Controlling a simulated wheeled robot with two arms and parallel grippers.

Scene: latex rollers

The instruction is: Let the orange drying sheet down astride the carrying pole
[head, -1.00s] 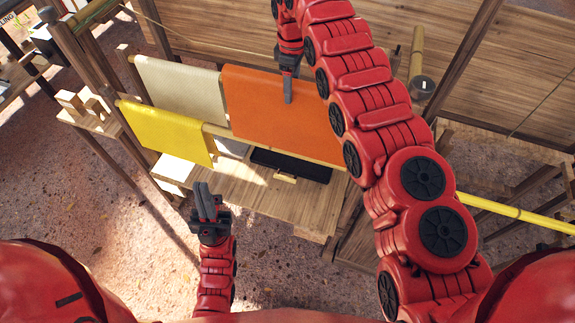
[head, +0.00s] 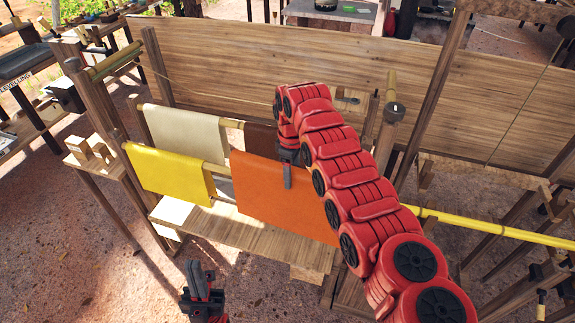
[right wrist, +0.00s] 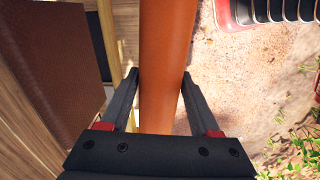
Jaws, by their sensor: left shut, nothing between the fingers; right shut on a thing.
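The orange drying sheet (head: 270,198) hangs from my right gripper (head: 288,178), which is shut on its top fold. In the right wrist view the sheet (right wrist: 166,65) runs between the fingers (right wrist: 160,92). The yellow bamboo pole (head: 490,228) runs in from the right and passes behind the sheet toward the yellow sheet (head: 168,172). The sheet's top edge shows above the pole's line; whether it touches the pole is hidden. My left gripper (head: 197,280) is shut and empty, low in front of the rack.
A cream sheet (head: 188,132) and a brown sheet (head: 262,140) hang on the rear pole. A wooden shelf (head: 235,228) lies below. A post (head: 392,125) stands right of my right arm. A plank wall (head: 300,55) closes the back.

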